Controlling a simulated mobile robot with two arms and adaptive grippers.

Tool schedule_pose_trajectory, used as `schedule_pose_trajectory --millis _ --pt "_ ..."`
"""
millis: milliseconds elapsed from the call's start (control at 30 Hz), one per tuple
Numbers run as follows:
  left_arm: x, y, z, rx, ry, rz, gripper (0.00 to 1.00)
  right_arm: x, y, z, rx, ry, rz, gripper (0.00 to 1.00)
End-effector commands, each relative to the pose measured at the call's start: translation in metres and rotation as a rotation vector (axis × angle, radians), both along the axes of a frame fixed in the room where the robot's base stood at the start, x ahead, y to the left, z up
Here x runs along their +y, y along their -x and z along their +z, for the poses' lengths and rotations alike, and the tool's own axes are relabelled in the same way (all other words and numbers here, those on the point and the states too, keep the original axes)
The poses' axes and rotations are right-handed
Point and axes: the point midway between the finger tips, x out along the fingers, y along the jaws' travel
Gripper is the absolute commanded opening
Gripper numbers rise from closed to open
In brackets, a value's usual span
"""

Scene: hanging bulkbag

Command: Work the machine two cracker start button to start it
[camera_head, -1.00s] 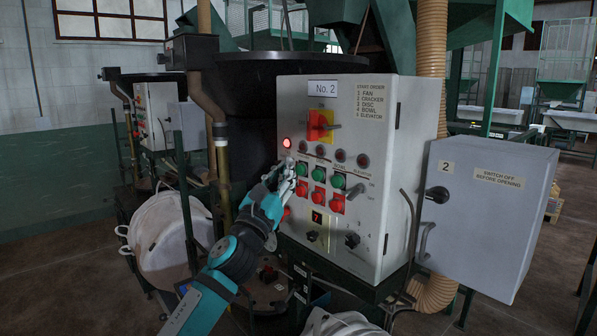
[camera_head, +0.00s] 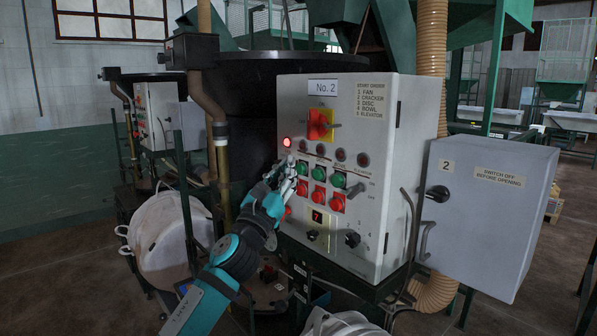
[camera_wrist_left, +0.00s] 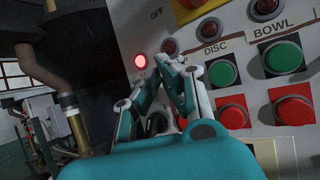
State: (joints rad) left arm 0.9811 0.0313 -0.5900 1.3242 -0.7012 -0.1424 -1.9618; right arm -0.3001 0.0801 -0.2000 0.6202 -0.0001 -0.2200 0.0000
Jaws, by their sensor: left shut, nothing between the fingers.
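The No. 2 machine's control panel (camera_head: 375,130) faces me. The cracker start button (camera_head: 302,168) looks to be the leftmost visible green button, under the second lamp. My left gripper (camera_head: 292,162) is shut and empty, its tips at the left side of that button. In the left wrist view the closed fingertips (camera_wrist_left: 173,65) cover the place below the dark second lamp (camera_wrist_left: 168,46), hiding the cracker button. I cannot tell whether they touch it. The first lamp (camera_head: 287,142) glows red; the cracker lamp (camera_head: 303,146) is dark. My right gripper is out of view.
Green disc (camera_head: 319,172) and bowl (camera_head: 338,180) buttons lie to the right, with red buttons (camera_head: 318,195) below. A red and yellow main switch (camera_head: 320,124) is above. A grey box (camera_head: 487,220) adjoins the panel at right.

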Motion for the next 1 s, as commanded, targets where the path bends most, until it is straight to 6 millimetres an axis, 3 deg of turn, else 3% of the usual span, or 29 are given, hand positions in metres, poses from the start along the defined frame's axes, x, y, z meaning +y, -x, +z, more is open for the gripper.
schedule_pose_trajectory --millis 1000 --pt "-0.0089 -0.0058 -0.0001 -0.001 0.0 -0.001 0.0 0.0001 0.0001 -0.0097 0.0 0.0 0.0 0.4"
